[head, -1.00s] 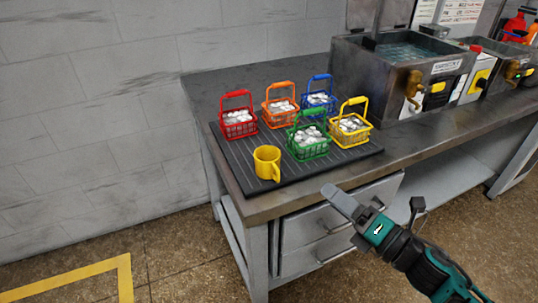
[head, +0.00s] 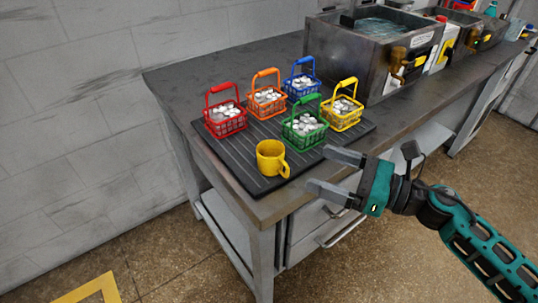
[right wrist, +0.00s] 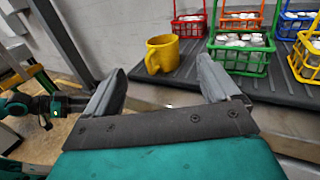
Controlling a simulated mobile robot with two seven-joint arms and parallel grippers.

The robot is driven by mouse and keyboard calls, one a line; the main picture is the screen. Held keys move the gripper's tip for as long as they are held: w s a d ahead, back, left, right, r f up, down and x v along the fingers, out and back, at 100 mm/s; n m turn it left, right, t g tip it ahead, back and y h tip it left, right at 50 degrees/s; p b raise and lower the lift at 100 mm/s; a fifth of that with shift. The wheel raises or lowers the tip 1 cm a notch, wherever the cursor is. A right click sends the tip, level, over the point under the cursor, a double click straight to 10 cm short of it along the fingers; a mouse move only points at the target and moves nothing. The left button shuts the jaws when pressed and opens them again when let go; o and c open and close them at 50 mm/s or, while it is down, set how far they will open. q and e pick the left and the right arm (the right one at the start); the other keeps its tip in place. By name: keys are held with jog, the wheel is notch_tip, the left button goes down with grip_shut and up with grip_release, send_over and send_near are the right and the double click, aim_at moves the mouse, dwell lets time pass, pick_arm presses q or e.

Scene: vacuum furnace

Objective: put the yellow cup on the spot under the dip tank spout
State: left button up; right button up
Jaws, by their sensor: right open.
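The yellow cup (head: 271,158) stands upright on the black ribbed mat (head: 243,178) near the bench's front left corner, its handle toward the lower right. It also shows in the right wrist view (right wrist: 162,52), ahead of and between the fingers. My right gripper (head: 328,174) is open and empty, in front of the bench edge and to the right of the cup, apart from it. The dip tank (head: 365,58) stands farther back on the bench with a brass spout (head: 398,62) on its front. The spot under the spout is too small to make out. My left gripper is not in the head view.
Red (head: 226,122), orange (head: 267,102), blue (head: 303,88), green (head: 305,130) and yellow (head: 342,112) wire baskets with pale pieces stand behind and beside the cup. The green one is close on its right. Bare bench top (head: 400,118) lies before the tank.

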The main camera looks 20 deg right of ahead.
aim_at(283, 157)
jog(key=p+x, duration=0.1)
jog(key=x, duration=0.5)
jog(key=shift+w, duration=0.15)
jog(key=shift+f+p+x, duration=0.2)
jog(key=shift+p+x, duration=0.2)
jog(key=shift+x, duration=1.1)
jog(key=shift+f+p+x, duration=0.25)
jog(key=shift+p+x, duration=0.15)
jog(key=shift+x, duration=1.1)
jog(key=shift+w, duration=0.1)
jog(key=shift+c, duration=0.2)
